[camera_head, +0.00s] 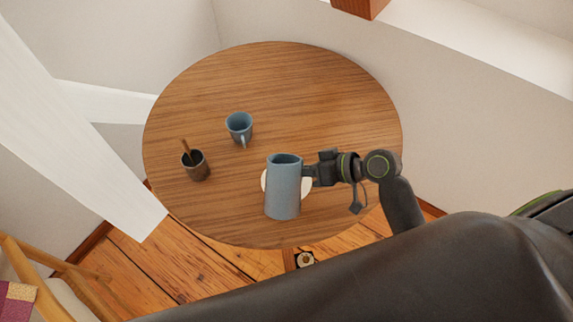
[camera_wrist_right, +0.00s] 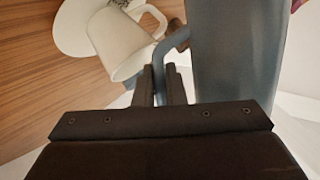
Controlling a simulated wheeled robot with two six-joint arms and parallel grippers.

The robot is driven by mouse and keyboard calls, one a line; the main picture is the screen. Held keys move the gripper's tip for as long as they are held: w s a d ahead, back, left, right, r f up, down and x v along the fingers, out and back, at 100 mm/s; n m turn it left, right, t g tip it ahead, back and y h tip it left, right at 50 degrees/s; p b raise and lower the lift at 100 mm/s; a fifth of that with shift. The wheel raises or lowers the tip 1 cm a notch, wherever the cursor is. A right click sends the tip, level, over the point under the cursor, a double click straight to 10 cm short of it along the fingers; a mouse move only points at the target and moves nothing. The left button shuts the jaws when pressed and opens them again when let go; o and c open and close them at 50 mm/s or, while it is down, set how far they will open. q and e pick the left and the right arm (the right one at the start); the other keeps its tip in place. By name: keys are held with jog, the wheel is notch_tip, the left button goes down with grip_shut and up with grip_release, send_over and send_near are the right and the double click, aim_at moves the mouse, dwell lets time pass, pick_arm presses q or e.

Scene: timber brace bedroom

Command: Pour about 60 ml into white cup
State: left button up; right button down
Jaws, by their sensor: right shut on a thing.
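A blue-grey pitcher (camera_head: 283,190) is held over the right front part of the table, roughly upright with its mouth upward. It also shows in the right wrist view (camera_wrist_right: 236,60). My right gripper (camera_head: 309,174) is shut on its handle (camera_wrist_right: 163,62). The white cup (camera_wrist_right: 118,42) shows in the right wrist view beside the pitcher, with a white saucer (camera_wrist_right: 72,30). In the head view the pitcher hides the cup, and only edges of the saucer (camera_head: 306,183) show. The liquid levels in the pitcher and white cup cannot be made out. My left gripper is not in view.
A blue cup (camera_head: 239,128) and a dark cup (camera_head: 196,166) with a brown stick in it stand on the round wooden table (camera_head: 340,100), left of the pitcher. The back and right of the table are clear. A white beam (camera_head: 80,140) slopes past the left side.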

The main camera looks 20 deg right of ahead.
jog(key=shift+r, duration=0.1)
dwell(0.8)
jog(key=shift+s+a+r+n+t+b, duration=0.25)
jog(key=shift+s+n+t+b, duration=0.2)
jog(key=shift+b, duration=0.25)
jog(key=n+t+b, duration=0.1)
jog(key=b, duration=0.2)
jog(key=s+f+n+t+b, duration=0.1)
jog(key=b, duration=0.3)
jog(key=shift+a+f+t+h, duration=0.2)
jog(key=shift+f+t+h, duration=0.1)
jog(key=shift+h, duration=0.1)
jog(key=shift+s+r+n+t+b, duration=0.25)
jog(key=shift+n+t+b, duration=0.2)
jog(key=shift+b, duration=0.55)
jog(key=shift+a+r+b, duration=0.1)
jog(key=shift+r+b, duration=0.15)
jog(key=shift+b, duration=0.05)
